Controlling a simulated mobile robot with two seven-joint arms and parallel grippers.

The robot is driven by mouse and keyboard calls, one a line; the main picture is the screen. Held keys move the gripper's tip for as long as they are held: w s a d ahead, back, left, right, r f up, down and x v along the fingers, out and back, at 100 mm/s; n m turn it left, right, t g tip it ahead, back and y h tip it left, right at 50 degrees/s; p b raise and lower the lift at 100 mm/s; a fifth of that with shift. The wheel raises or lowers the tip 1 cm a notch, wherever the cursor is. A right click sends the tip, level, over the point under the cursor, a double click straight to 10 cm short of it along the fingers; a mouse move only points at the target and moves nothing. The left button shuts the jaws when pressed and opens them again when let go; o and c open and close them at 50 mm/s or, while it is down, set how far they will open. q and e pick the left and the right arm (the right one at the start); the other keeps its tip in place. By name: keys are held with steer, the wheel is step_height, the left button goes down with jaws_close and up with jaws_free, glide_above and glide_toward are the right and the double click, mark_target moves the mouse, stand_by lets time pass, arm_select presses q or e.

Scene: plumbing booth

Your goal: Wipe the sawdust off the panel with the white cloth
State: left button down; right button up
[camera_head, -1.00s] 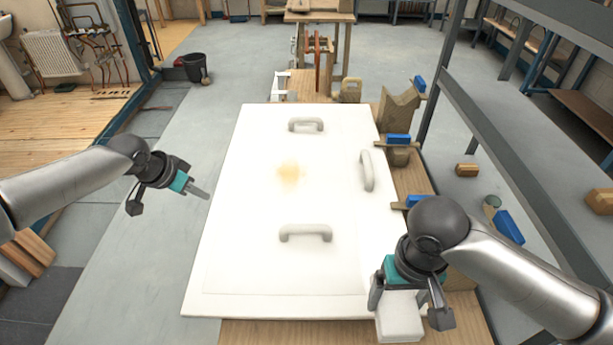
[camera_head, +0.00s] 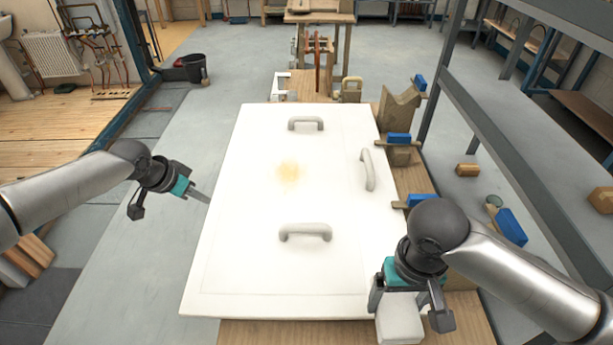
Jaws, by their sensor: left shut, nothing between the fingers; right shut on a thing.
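The white panel (camera_head: 240,235) lies flat on the wooden bench. A faint yellow patch of sawdust (camera_head: 289,172) sits near its upper middle, between the grey handles. My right gripper (camera_head: 408,306) is shut on the white cloth (camera_head: 400,322), a folded block at the panel's lower right corner. I cannot tell whether the cloth touches the panel or bench. My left gripper (camera_head: 204,199) is shut and empty, off the panel's left edge.
Handles stand up on the panel at the top (camera_head: 306,124), right (camera_head: 367,170) and bottom (camera_head: 306,232). Blue-handled clamps (camera_head: 398,139) and a wooden V-block (camera_head: 398,108) line the bench's right side. A grey metal rack (camera_head: 490,130) stands further right.

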mark_target(215, 213)
arm_select(q)
steer(key=shift+f+b, duration=1.25)
steer(key=shift+f, duration=0.85)
arm_select(e)
steer(key=shift+f, duration=1.3)
arm_select(q)
steer(key=shift+r, duration=0.15)
arm_select(e)
steer(key=shift+r, duration=0.15)
arm_select(q)
step_height(215, 213, up, 6)
steer(key=p, duration=0.6)
arm_select(e)
step_height(215, 213, up, 6)
steer(key=shift+f, duration=0.1)
